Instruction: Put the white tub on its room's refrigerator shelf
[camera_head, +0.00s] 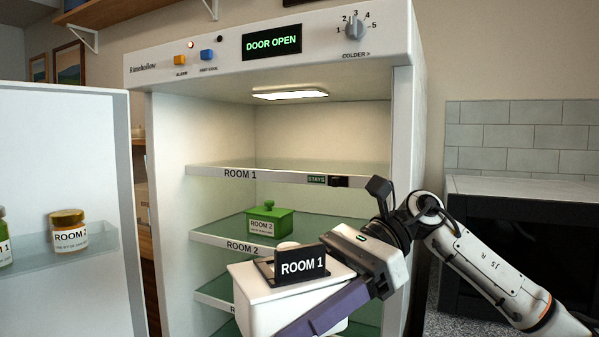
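The white tub (258,308) is at the front of the open refrigerator, slightly tilted in the picture. A black "ROOM 1" tag (302,268) stands on its lid, partly in front of a pale knob. My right gripper (325,308) comes in from the right with a dark purple finger across the tub's front; it looks shut on the tub, but the other finger is hidden. The shelf labelled "ROOM 1" (240,173) is the top one, above the tub, and its visible surface looks empty. My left gripper is not in view.
A green lidded tub (270,220) stands on the "ROOM 2" shelf (243,247). A lower shelf (212,300) is partly hidden. The refrigerator door (65,150) is open at left, its rack holding a "ROOM 2" jar (69,235). The display (271,43) reads "DOOR OPEN". The top shelf edge carries a "STAYS" label (316,180).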

